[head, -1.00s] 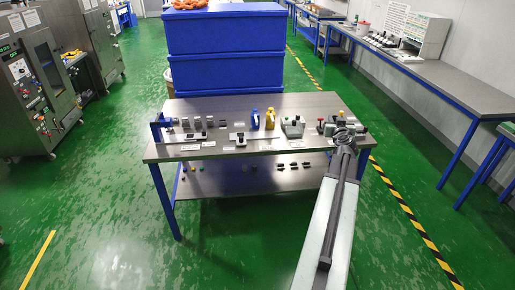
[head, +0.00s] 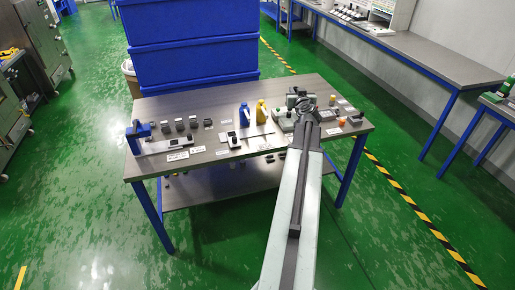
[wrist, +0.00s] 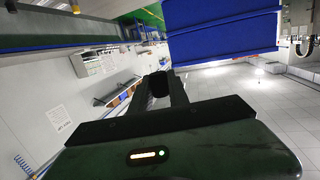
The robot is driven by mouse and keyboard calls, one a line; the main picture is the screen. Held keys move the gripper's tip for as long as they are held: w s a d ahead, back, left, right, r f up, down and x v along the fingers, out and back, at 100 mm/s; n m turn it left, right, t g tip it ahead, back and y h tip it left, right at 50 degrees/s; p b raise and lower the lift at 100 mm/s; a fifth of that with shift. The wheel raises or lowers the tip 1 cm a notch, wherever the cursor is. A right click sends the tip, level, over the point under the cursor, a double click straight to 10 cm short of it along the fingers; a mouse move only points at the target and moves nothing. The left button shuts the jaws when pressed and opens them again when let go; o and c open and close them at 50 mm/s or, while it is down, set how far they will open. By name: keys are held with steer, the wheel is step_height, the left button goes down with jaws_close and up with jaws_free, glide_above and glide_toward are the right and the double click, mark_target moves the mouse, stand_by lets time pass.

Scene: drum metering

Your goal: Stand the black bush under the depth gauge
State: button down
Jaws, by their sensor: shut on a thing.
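In the wrist view my gripper (wrist: 158,92) is shut on a small black piece, which looks like the black bush (wrist: 159,84), held between the finger ends. In the head view my gripper (head: 304,103) is over the right part of the steel table (head: 225,100); the bush cannot be made out there. A blue upright stand with a pale flat bar (head: 140,130) is at the table's left end, well apart from my gripper. It may be the depth gauge, but it is too small to be sure.
Several small dark blocks (head: 180,125), a blue bottle (head: 245,115), a yellow bottle (head: 262,112) and a pale device (head: 286,121) stand on the table. Blue crates (head: 190,45) are stacked behind it. Green floor is clear at the front left and right.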

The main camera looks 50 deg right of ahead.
steer(key=shift+w+a+f+b, duration=0.1)
steer(key=shift+w+f+b, duration=0.1)
steer(key=shift+f+b, duration=0.15)
steer(key=a+f+n+y+b, duration=0.1)
steer(key=a+f+b, duration=0.2)
steer(key=f+b, duration=0.6)
steer(key=s+a+f+t+y+b, duration=0.1)
steer(key=a+f+b, duration=0.2)
steer(key=f+b, duration=0.6)
steer(key=a+f+n+t+b, duration=0.1)
steer(key=a+f+b, duration=0.3)
steer(key=f+b, duration=0.6)
steer(key=shift+s+f+n+y, duration=0.15)
steer(key=shift+s+n+y, duration=0.15)
steer(key=shift+s+y, duration=0.1)
